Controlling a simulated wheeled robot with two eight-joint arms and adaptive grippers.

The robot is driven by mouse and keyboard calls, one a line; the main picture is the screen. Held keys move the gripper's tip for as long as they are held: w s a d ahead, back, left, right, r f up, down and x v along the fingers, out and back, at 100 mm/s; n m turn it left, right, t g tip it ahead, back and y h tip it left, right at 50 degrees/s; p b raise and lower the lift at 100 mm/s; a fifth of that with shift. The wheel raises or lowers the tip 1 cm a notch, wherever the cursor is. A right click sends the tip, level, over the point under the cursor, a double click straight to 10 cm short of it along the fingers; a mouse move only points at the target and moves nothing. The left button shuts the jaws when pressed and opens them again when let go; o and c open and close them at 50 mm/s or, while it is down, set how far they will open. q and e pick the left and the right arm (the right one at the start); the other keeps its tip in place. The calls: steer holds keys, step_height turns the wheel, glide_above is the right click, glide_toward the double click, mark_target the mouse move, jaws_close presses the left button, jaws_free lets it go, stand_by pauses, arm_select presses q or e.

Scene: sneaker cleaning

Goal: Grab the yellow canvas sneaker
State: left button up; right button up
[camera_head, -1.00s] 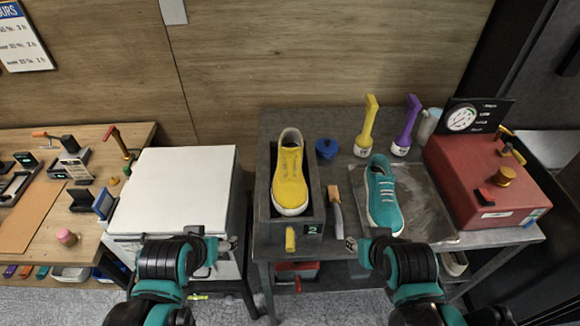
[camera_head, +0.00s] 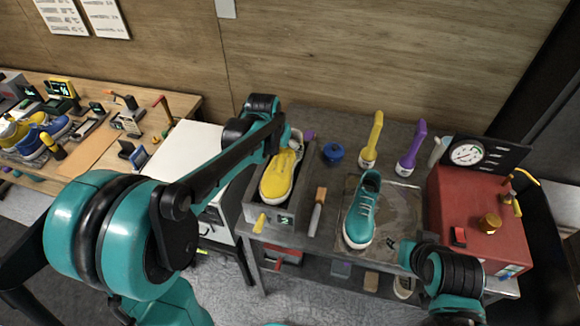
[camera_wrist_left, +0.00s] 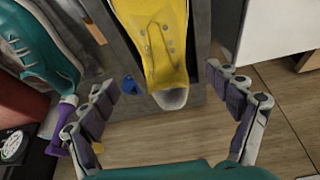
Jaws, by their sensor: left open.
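The yellow canvas sneaker (camera_head: 279,176) lies in a grey tray (camera_head: 250,212) marked 2, its toe towards me and its heel towards the wall. My left gripper (camera_head: 288,140) is above its heel end, and my left arm partly hides the tray. In the left wrist view the fingers (camera_wrist_left: 158,82) are spread wide, with the sneaker (camera_wrist_left: 160,40) between and beyond them. Its pale opening faces the hand. Nothing is held. My right gripper (camera_head: 408,250) is low at the right near the bench's front edge, and its jaws are unclear.
A teal sneaker (camera_head: 362,212) lies on a mat to the right. A wooden-handled brush or tool (camera_head: 318,212) lies between the sneakers. A red machine (camera_head: 475,215) stands at the right.

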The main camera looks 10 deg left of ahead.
mark_target(282, 158)
arm_select(q)
steer(key=x, duration=0.2)
steer(key=b+x, duration=0.1)
steer(key=x, duration=0.4)
steer(key=shift+s+a+f, duration=0.1)
steer(key=shift+a+f, duration=0.05)
steer(key=shift+a, duration=0.1)
steer(key=shift+s, duration=0.1)
steer(key=c, duration=1.7)
